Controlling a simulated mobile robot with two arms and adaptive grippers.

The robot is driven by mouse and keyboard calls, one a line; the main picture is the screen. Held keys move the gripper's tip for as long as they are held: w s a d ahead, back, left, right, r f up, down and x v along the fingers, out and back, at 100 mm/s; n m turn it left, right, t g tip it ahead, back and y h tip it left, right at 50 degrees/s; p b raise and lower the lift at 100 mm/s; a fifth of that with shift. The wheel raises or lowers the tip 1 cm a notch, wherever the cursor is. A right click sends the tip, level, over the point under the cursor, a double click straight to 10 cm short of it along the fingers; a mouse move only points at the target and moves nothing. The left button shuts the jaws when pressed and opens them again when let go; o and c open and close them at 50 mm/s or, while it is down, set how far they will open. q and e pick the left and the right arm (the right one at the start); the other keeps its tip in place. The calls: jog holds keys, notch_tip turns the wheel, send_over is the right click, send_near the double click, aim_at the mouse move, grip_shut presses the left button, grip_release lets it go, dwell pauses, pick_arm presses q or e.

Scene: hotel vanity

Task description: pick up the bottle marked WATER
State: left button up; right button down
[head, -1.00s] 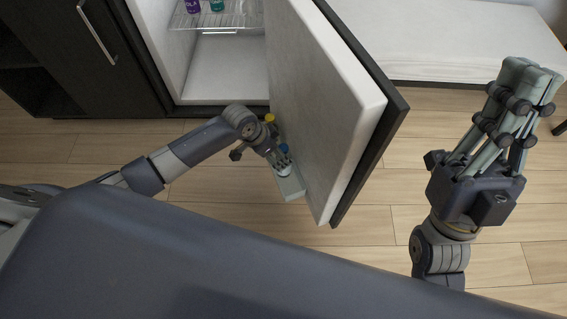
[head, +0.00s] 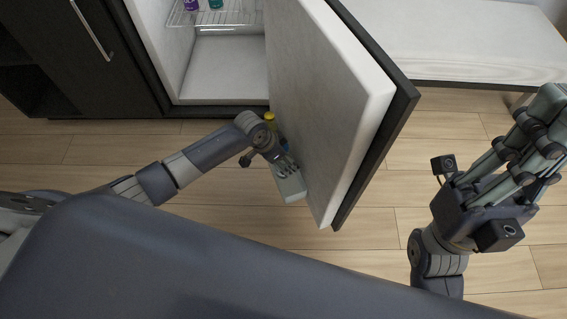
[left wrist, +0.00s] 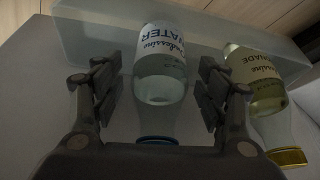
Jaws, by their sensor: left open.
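The bottle marked WATER (left wrist: 160,72) is clear, with a white label and a blue cap (left wrist: 157,140), in the left wrist view. It stands in the clear door bin (left wrist: 90,42) of the open fridge. My left gripper (left wrist: 160,88) is open, with one finger on each side of this bottle; I cannot tell if they touch it. In the head view my left gripper (head: 286,167) is at the door bin and mostly hides the bottle. My right gripper (head: 545,125) is raised at the far right, away from the fridge; its finger opening is unclear.
A second bottle with a yellow cap (left wrist: 287,156) and a label ending in "ADE" stands close on the right in the left wrist view. The fridge door (head: 335,110) stands open beside my left gripper. A purple bottle (head: 191,4) and a teal bottle (head: 215,3) are on the inside rack.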

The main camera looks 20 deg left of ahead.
pick_arm(q)
jog(key=c, duration=1.4)
jog(key=shift+r, duration=0.1)
